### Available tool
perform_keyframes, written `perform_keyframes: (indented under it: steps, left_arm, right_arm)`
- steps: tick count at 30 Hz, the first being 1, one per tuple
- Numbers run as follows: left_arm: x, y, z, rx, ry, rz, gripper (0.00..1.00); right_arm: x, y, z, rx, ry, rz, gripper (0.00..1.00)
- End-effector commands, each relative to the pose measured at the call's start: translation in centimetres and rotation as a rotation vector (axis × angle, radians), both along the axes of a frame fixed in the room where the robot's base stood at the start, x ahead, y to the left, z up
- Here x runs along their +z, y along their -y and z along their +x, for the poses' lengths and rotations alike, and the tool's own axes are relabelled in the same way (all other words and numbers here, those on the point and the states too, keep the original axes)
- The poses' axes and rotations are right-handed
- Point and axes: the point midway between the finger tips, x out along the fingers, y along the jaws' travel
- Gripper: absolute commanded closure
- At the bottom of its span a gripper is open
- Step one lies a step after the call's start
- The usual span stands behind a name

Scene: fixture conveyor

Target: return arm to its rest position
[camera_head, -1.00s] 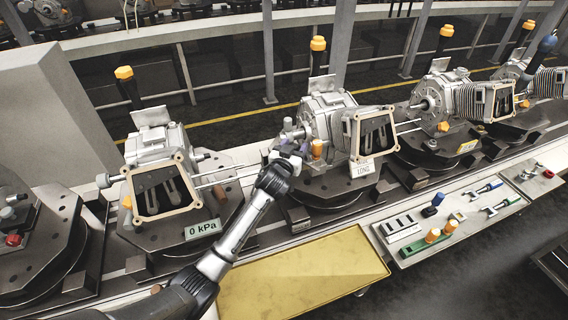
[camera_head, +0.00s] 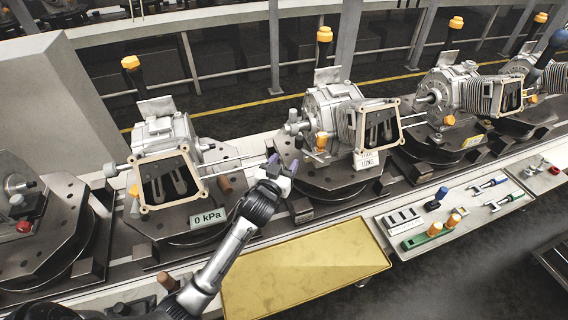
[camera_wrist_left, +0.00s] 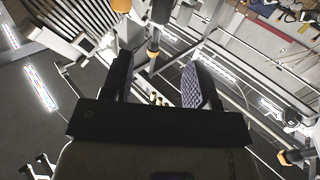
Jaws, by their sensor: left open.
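My left arm (camera_head: 228,245) comes in from the lower left. Its gripper (camera_head: 281,170) is open and empty, in the gap between two engine fixtures. In the left wrist view its two fingers (camera_wrist_left: 160,85) stand apart with nothing held between them. The engine (camera_head: 165,175) with the "0 kPa" display (camera_head: 208,218) is left of the gripper. My right gripper does not show.
A yellow tray (camera_head: 305,277) lies below and right of my left arm. A tool panel (camera_head: 450,215) with screwdrivers and orange-topped parts is at the right. Thin rods reach across the gap between the engines. Dark floor is open at the lower right.

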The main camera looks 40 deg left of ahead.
Motion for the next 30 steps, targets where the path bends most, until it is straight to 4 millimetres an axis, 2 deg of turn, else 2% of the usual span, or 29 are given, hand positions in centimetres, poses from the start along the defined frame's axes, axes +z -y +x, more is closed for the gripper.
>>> perform_keyframes:
  steps: [16, 21, 23, 26, 30]
  left_arm:
    - [-0.1, -0.1, 0.0, 0.004, -0.02, 0.032, 0.46]
    - [-3.0, -1.0, -0.8, 0.064, -0.245, 0.075, 0.46]
    - [-3.5, -1.0, -1.6, 0.073, -0.334, 0.074, 0.46]
    - [-3.4, 0.3, -3.1, 0.049, -0.463, 0.069, 0.46]
    - [-3.0, 3.9, -5.9, -0.044, -0.61, 0.063, 0.46]
  right_arm:
    - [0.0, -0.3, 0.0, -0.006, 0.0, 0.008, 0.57]
    - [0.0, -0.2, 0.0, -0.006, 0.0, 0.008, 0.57]
    - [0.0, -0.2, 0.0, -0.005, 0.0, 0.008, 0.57]
    - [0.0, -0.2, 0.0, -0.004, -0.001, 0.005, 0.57]
    - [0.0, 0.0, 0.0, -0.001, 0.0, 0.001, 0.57]
